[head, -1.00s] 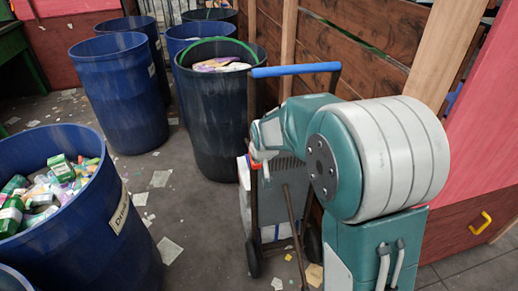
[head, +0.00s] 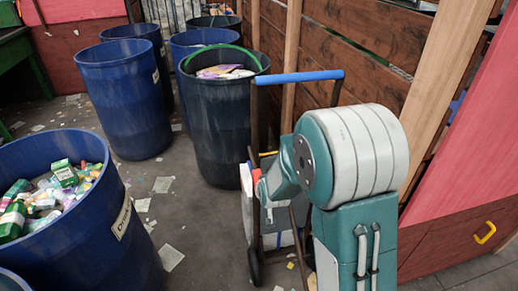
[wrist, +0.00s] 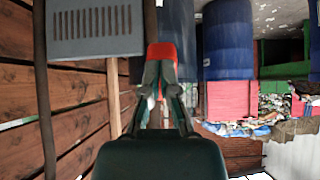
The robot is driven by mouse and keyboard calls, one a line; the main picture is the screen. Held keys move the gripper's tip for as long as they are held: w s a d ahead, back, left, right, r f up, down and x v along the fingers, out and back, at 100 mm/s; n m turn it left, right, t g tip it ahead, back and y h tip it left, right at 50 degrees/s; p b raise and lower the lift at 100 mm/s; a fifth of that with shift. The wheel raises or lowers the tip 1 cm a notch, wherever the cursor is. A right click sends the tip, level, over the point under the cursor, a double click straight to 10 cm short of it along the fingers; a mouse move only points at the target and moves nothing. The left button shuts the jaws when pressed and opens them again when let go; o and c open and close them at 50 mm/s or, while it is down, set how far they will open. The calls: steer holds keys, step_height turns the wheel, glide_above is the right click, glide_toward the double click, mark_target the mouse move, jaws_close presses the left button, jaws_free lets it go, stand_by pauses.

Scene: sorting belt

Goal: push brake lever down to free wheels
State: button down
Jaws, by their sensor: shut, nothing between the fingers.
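A hand trolley with a blue handle bar (head: 300,76) and a dark metal frame stands right of the dark bin. One dark wheel (head: 254,268) shows at its foot. It carries a white and grey box (head: 247,210); a vented grey box face shows in the wrist view (wrist: 95,32). My gripper (head: 257,178) is beside the trolley frame, below the handle; contact cannot be told.
A dark bin with a green rim (head: 225,125) stands behind the trolley. Blue barrels (head: 135,105) stand to the left; the near one (head: 85,240) holds cartons. A plank wall (head: 350,75) is close on the right. Litter-strewn floor (head: 190,215) is open between the barrels and trolley.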

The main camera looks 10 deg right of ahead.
steer(key=f, duration=0.5)
steer(key=shift+w, duration=0.4)
steer(key=shift+s+f, duration=0.1)
steer(key=shift+f, duration=0.05)
steer(key=shift+s, duration=0.1)
